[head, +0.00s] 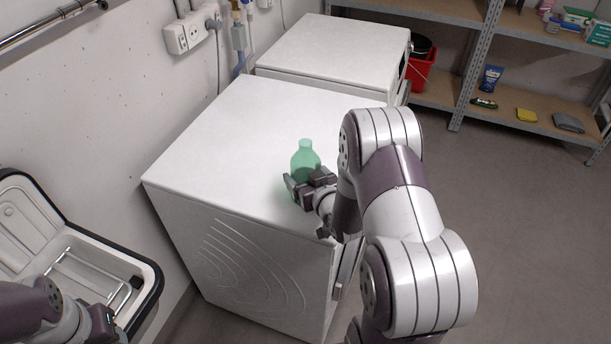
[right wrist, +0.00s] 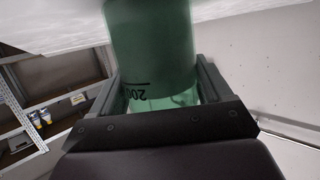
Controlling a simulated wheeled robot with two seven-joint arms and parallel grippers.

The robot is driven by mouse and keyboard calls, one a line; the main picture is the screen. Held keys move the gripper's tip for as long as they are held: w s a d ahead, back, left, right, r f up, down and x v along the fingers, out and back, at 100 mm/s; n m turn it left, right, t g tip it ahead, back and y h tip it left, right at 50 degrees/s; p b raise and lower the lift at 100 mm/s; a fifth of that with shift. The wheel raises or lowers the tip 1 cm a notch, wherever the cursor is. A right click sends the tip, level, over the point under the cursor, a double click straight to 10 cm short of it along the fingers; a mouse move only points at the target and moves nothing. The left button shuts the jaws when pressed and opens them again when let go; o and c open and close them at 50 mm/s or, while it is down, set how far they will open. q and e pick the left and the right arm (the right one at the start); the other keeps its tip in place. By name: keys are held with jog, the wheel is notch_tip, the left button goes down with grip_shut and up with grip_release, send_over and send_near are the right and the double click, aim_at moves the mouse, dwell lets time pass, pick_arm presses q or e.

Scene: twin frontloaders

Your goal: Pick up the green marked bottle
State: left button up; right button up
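The green translucent bottle (head: 305,158) stands upright on top of the nearer white machine (head: 228,135). My right gripper (head: 301,190) is at the bottle's near side, low on its body. In the right wrist view the bottle (right wrist: 150,45) sits between the two fingers (right wrist: 163,92), with dark "200" markings facing the camera. The fingers are spread on either side of it; whether they touch it is hard to tell.
A second white machine (head: 338,47) stands behind the nearer one. Shelves (head: 520,100) with a red bucket (head: 421,72) are at the back right. The floor at right is clear.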

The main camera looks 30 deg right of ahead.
aim_at(307, 159)
jog(key=shift+w+a, duration=0.1)
jog(key=c, duration=0.3)
jog(key=shift+r, duration=0.15)
jog(key=shift+c, duration=0.2)
jog(key=shift+r, duration=0.3)
jog(key=r, duration=0.2)
jog(key=d+r, duration=0.1)
jog(key=r, duration=0.1)
jog(key=shift+w, duration=0.25)
jog(key=w+d+r, duration=0.6)
jog(key=d, duration=0.3)
